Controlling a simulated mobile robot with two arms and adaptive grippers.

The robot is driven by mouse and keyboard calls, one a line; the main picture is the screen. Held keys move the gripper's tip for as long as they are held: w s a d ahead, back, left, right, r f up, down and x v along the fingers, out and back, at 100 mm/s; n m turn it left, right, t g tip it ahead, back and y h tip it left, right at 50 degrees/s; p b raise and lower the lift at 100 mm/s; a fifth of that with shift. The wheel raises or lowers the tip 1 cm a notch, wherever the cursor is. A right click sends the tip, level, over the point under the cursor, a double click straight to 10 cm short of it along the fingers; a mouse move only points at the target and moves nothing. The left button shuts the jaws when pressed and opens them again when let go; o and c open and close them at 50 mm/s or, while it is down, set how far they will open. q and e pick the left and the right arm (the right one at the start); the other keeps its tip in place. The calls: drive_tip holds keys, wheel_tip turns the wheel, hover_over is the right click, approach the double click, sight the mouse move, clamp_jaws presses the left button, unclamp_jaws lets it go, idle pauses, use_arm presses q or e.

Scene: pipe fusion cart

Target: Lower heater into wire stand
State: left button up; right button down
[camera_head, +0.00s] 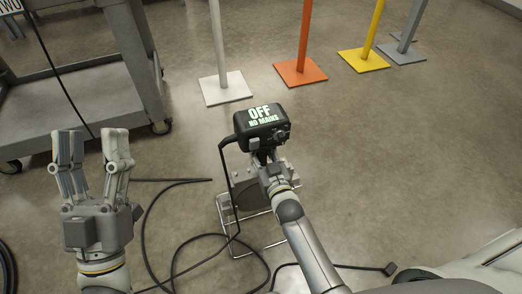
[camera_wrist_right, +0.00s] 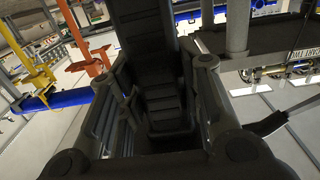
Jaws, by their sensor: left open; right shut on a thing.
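The heater's black control box (camera_head: 262,125), lettered "OFF NO MAINS", is upright near the middle of the head view. My right gripper (camera_head: 266,163) is just below the box, shut on the heater. In the right wrist view, the right gripper (camera_wrist_right: 158,118) has its fingers on both sides of the dark ribbed heater handle (camera_wrist_right: 158,70). The grey heater plate (camera_head: 242,201) shows lower down, partly behind my right arm. The wire stand (camera_head: 258,250) is on the floor around or below the plate; contact cannot be told. My left gripper (camera_head: 92,150) is open and empty at left.
A black cable (camera_head: 228,180) runs from the box down to loops on the floor (camera_head: 185,238). A grey cart (camera_head: 100,90) stands at upper left. White (camera_head: 226,88), orange (camera_head: 300,72) and yellow (camera_head: 363,61) post bases stand behind. Floor to the right is mostly clear.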

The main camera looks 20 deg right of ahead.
use_arm(q)
drive_tip(key=shift+r, duration=0.15)
use_arm(e)
drive_tip(key=shift+w+r, duration=0.25)
drive_tip(key=shift+r, duration=0.65)
drive_tip(key=c, duration=1.5)
unclamp_jaws()
drive_tip(key=o, duration=0.5)
drive_tip(key=shift+s+a+f, duration=0.1)
drive_tip(key=shift+s, duration=0.05)
use_arm(q)
drive_tip(key=shift+s+r+h, duration=0.1)
drive_tip(key=shift+r+h, duration=0.05)
drive_tip(key=shift+h, duration=0.15)
use_arm(e)
drive_tip(key=shift+o, duration=0.3)
drive_tip(key=shift+f, duration=0.15)
drive_tip(key=shift+o, duration=1.1)
drive_tip(key=shift+s+f, duration=0.2)
drive_tip(key=shift+f, duration=0.3)
drive_tip(key=shift+s+f, duration=0.15)
drive_tip(key=shift+f, duration=0.35)
drive_tip(key=o, duration=0.7)
drive_tip(key=shift+w+r, duration=0.1)
drive_tip(key=shift+r, duration=0.25)
